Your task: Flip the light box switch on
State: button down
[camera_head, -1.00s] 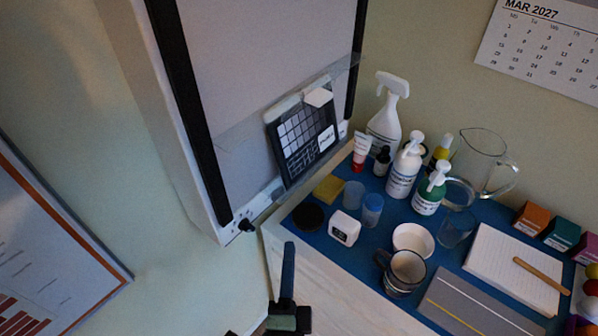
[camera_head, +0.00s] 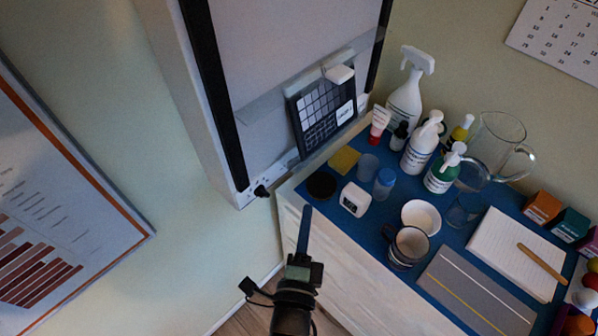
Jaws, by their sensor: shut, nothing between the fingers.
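The light box (camera_head: 262,50) hangs on the wall at the upper left, tilted in the picture, with a grey, unlit-looking front and black side bars. A small black switch (camera_head: 261,191) sticks out at its lower corner, by the white bottom strip; its exact position is too small to tell. My gripper (camera_head: 305,213) points up the picture, its thin dark blue fingers together and empty. In the picture its tip is right of and slightly below the switch, apart from it, in front of the cabinet's pale side.
A dark gridded card (camera_head: 323,113) is clipped to the light box. The blue-topped cabinet (camera_head: 343,223) on the right holds bottles, a mug (camera_head: 407,246), a white timer (camera_head: 354,199) and a glass jug (camera_head: 500,145). A framed chart (camera_head: 60,220) hangs at left. Bare wall lies between chart and light box.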

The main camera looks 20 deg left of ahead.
jog(key=w+a+p, duration=0.3)
jog(key=w+a, duration=0.2)
jog(key=w, duration=0.3)
jog(key=shift+w+a, duration=0.2)
jog(key=shift+w, duration=0.15)
jog(key=shift+w+a, duration=0.15)
jog(key=shift+w, duration=0.1)
